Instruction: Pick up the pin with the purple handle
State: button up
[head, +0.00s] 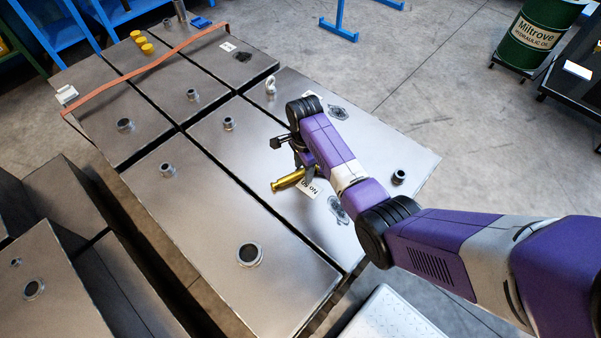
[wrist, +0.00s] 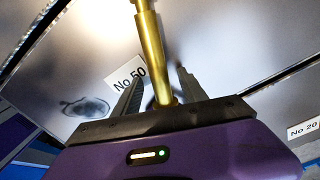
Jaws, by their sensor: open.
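A brass-coloured pin (head: 287,181) shows beside the end of my arm in the head view, over the metal block top. In the wrist view the brass pin (wrist: 152,45) runs from the top edge down between my fingers. No purple handle can be made out for certain; the purple near the pin may be my own gripper body. My gripper (wrist: 160,72) is open, with one dark finger on each side of the pin. I cannot tell whether either finger touches it. In the head view my gripper (head: 292,160) is partly hidden by my wrist.
The metal block top (head: 210,205) has dark grooves and several raised round sockets. A label "No 50" (head: 312,187) lies near the pin. A white eye-shaped fitting (head: 270,86) stands beyond my gripper. An orange strap (head: 150,67) crosses the far end. A green oil drum (head: 538,38) is at upper right.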

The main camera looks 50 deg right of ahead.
jog(key=shift+f, duration=0.1)
grip_shut()
dwell(0.8)
jog(key=shift+w, duration=0.1)
dwell(0.5)
